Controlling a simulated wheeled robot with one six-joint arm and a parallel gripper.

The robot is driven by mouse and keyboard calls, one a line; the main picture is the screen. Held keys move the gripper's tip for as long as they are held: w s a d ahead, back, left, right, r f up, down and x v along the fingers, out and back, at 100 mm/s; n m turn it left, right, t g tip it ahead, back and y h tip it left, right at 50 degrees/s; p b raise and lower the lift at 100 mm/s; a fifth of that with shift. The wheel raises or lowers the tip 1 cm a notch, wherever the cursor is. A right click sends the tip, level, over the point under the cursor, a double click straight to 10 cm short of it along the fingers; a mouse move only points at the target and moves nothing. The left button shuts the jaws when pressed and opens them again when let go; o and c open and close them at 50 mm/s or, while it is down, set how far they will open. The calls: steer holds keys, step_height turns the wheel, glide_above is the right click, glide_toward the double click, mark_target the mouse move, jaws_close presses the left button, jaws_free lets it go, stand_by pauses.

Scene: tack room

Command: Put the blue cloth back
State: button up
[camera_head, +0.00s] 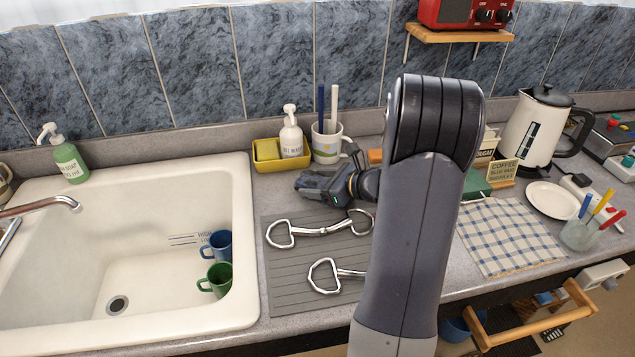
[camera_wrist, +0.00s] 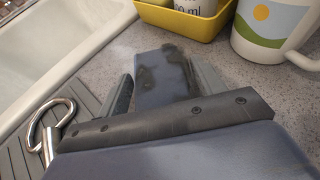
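My gripper (camera_head: 318,186) is low over the counter, in front of the mug and behind the grey mat. In the wrist view its two fingers (camera_wrist: 162,82) stand apart with a plain blue, dark-stained piece (camera_wrist: 150,68), which looks like the blue cloth, between them. The fingers lie close along both its sides; I cannot tell whether they press on it. In the head view the gripper largely hides this piece. A blue-and-white checked cloth (camera_head: 508,236) lies flat on the counter at the right.
Metal bits (camera_head: 318,230) lie on the grey ribbed mat (camera_head: 285,293). Behind my gripper stand a yellow caddy (camera_head: 266,152) with a white pump bottle (camera_head: 291,138), and a mug (camera_head: 326,149). The sink (camera_head: 150,230) is left. A kettle (camera_head: 535,130) and white plate (camera_head: 552,200) are right.

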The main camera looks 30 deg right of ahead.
steer(key=shift+o, duration=0.5)
steer(key=shift+r, duration=0.25)
steer(key=b+v, duration=0.1)
steer(key=v, duration=1.1)
steer(key=shift+f, duration=0.15)
